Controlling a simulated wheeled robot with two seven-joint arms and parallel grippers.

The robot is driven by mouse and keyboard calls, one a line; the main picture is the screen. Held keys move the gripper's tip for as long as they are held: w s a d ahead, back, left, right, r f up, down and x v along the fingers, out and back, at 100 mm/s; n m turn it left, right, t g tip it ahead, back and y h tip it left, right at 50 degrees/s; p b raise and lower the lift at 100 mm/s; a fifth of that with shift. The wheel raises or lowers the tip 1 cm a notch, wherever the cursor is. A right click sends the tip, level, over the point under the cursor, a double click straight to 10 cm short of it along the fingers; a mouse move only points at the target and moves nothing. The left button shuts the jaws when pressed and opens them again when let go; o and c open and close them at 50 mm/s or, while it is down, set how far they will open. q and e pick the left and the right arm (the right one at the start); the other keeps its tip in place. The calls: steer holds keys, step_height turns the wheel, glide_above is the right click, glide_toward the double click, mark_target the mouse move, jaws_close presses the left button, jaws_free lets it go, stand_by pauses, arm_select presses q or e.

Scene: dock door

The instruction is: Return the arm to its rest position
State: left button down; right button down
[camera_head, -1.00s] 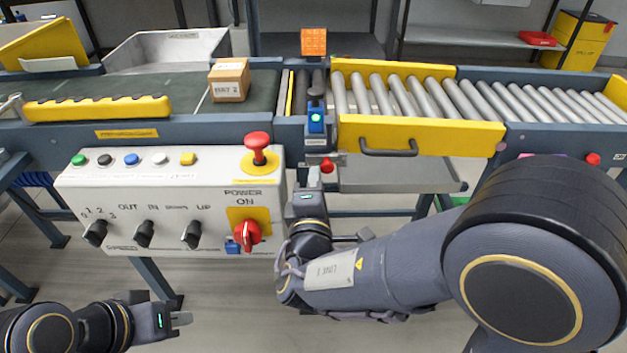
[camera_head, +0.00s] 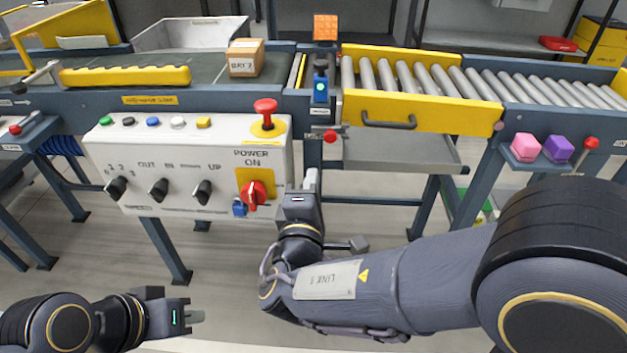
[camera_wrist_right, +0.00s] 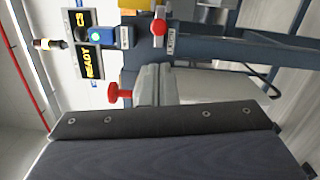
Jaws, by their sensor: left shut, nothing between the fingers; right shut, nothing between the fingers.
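My right gripper (camera_head: 310,180) is shut and empty. In the head view it points up, just right of the red power switch (camera_head: 253,193) on the white control panel (camera_head: 140,165), with a narrow gap to the panel's edge. The right wrist view shows my grey fingers, with a red knob (camera_wrist_right: 118,92) beside them. My left gripper (camera_head: 195,316) is shut and empty at the lower left, in front of and below the panel. My right forearm spans the lower right of the head view.
A conveyor with a box (camera_head: 245,60) runs behind the panel. A yellow gate (camera_head: 420,112) with a handle fronts the rollers (camera_head: 480,88). A pink block (camera_head: 525,147) and a purple block (camera_head: 558,149) sit on a small ledge at right. Floor below the panel is clear.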

steer(key=s+d+f+m+g+h, duration=0.1)
steer(key=d+f+m+g+h, duration=0.2)
steer(key=d, duration=0.7)
steer(key=s+d+f+m+g+h, duration=0.1)
steer(key=d+f+m+g+h, duration=0.3)
steer(key=d, duration=0.6)
steer(key=s+d+f+m+g+y, duration=0.3)
steer(key=s+d+m+g, duration=0.25)
steer(key=s+d, duration=0.3)
steer(key=s+a+f+m+g+y, duration=0.1)
steer(key=s+a+m+g+y, duration=0.15)
steer(key=s+m+y, duration=0.45)
steer(key=s+a+r+t+y+p, duration=0.1)
steer(key=s+r+p, duration=0.1)
steer(key=r+p, duration=1.5)
steer(key=s+a+r+m+t+y+p, duration=0.1)
steer(key=s+r+p, duration=0.1)
steer(key=r+p, duration=1.6)
step_height(320, 180, up, 2)
steer(key=shift+a+r, duration=0.2)
steer(key=shift+a, duration=0.05)
